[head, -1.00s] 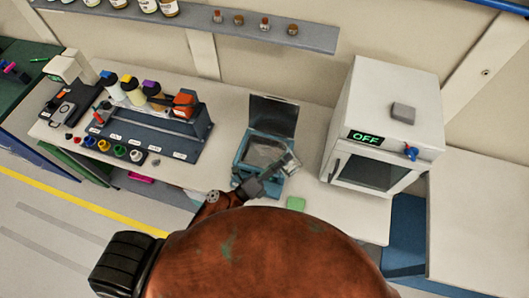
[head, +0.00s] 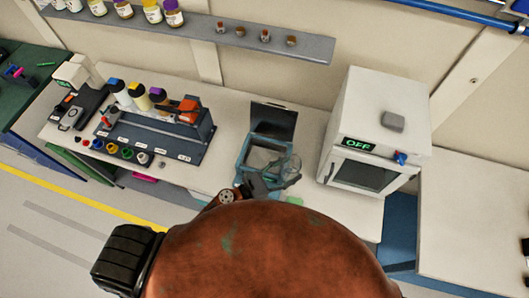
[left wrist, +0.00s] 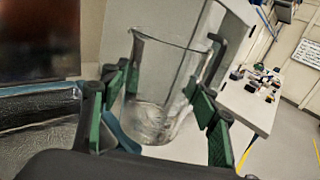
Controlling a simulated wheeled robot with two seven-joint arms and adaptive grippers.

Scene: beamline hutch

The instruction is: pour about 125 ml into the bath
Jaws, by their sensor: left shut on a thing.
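The bath (head: 247,150) is a blue open-topped box on the bench in the head view, with its dark lid (head: 273,119) raised at the back. A clear glass beaker (head: 287,172) is over the bath's front right part, looking tilted. My left gripper (head: 268,184) is shut on it. In the left wrist view the green-padded fingers (left wrist: 160,105) stand on both sides of the beaker (left wrist: 165,75). Something clear shows low in the glass, but its level is hard to tell. My orange arm hides the area in front of the bath. My right gripper is out of view.
A white oven (head: 378,120) reading OFF stands right of the bath. A dark rack (head: 150,138) with bottles and coloured caps stands to the left. A green pad (head: 294,201) lies partly hidden at the bench front. A shelf (head: 200,35) of bottles runs above.

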